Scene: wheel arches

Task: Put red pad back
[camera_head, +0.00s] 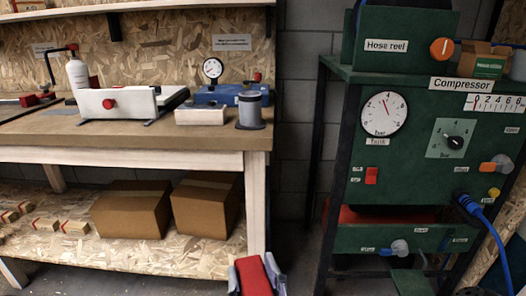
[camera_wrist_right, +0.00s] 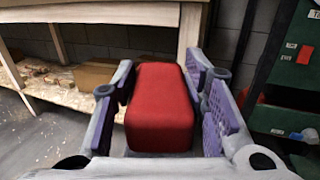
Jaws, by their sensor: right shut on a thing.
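The red pad (camera_wrist_right: 160,105) is a soft-looking red block with rounded edges. My right gripper (camera_wrist_right: 165,90) is shut on it, with one purple-lined finger on each side in the right wrist view. In the head view the right gripper (camera_head: 257,278) and the red pad (camera_head: 254,276) show at the bottom edge, in front of the workbench's right front leg. The pad is held in the air; its underside is hidden. My left gripper is not in view.
The wooden workbench (camera_head: 120,144) stands at left, with cardboard boxes (camera_head: 131,209) on its lower shelf. The green compressor stand (camera_head: 420,150) is at right, with a red surface (camera_head: 375,214) inside its lower opening. A blue hose (camera_head: 490,228) hangs at far right. A gap of floor lies between bench and stand.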

